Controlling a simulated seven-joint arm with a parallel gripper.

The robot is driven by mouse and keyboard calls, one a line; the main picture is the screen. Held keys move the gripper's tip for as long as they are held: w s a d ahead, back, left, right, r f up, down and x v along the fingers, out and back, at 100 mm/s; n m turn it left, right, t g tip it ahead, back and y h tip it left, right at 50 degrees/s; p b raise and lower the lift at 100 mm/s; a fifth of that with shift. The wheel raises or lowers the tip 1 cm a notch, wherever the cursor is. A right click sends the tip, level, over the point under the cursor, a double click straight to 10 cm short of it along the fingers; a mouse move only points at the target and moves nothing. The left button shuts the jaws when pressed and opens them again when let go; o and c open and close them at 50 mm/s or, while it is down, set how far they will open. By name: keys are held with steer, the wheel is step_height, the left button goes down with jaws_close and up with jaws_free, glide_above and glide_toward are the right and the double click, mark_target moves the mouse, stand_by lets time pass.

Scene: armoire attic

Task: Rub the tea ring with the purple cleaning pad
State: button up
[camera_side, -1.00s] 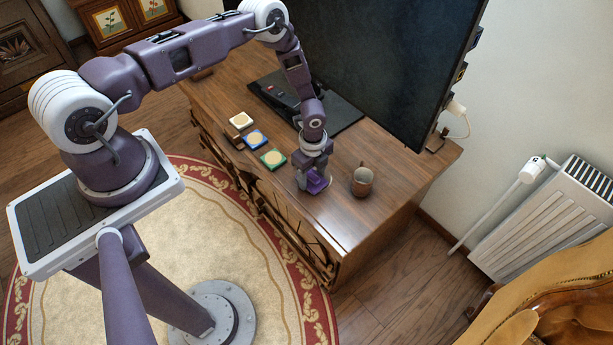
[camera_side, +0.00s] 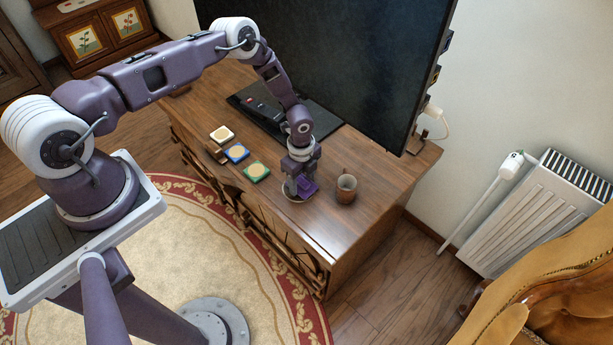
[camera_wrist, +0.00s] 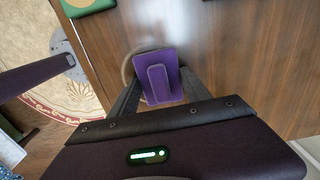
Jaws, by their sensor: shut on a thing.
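The purple cleaning pad (camera_side: 308,188) is held in my gripper (camera_side: 298,184), low over the wooden cabinet top. In the wrist view the pad (camera_wrist: 172,62) shows its flat back and raised grip, with my gripper (camera_wrist: 156,88) shut on that grip. The tea ring (camera_wrist: 127,66) shows as a curved mark past the pad's left edge; the pad covers the rest. In the side view a pale part of the ring (camera_side: 290,198) shows beside the pad. I cannot tell whether the pad touches the wood.
A brown mug (camera_side: 346,189) stands just right of the pad. Green (camera_side: 256,171), blue (camera_side: 236,153) and white (camera_side: 222,134) coasters lie to the left, near a small brown block (camera_side: 216,152). A large screen (camera_side: 330,65) stands behind. The cabinet's front right is bare.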

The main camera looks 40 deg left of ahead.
mark_target(288, 195)
steer(key=shift+s, duration=2.4)
steer(key=shift+s+a, duration=0.15)
steer(key=shift+a, duration=0.1)
steer(key=shift+w, duration=4.2)
steer(key=shift+s, duration=4.15)
step_height(288, 195, up, 8)
steer(key=shift+r, duration=0.1)
